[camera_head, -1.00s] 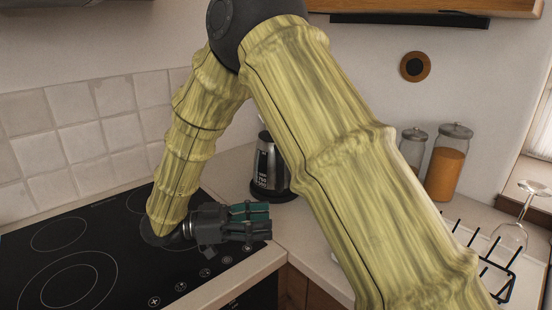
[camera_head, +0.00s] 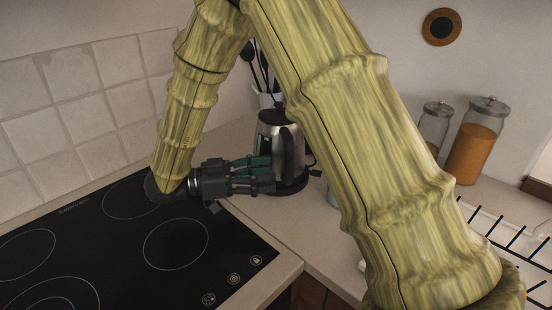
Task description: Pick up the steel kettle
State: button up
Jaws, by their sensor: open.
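The steel kettle (camera_head: 269,129) stands upright on the counter in the back corner, with a dark handle and a black base. My arm covers part of its right side and my gripper covers part of its lower body. My gripper (camera_head: 268,174) is open and points right, in front of the kettle in the picture. Whether its fingers touch the kettle cannot be told from this view. I see nothing held in it.
A black cooktop (camera_head: 120,240) lies at the left. A utensil holder (camera_head: 262,99) stands behind the kettle. Glass jars (camera_head: 472,140) stand at the back right, and a dish rack (camera_head: 505,240) is at the right. Bare counter (camera_head: 285,237) lies in front of the kettle.

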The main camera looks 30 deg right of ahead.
aim_at(290, 174)
jog(key=x, duration=0.3)
jog(key=p+x, duration=0.1)
jog(key=x, duration=0.2)
jog(key=shift+s+d, duration=0.2)
jog(key=shift+s, duration=0.1)
grip_shut()
jog(key=shift+r, duration=0.15)
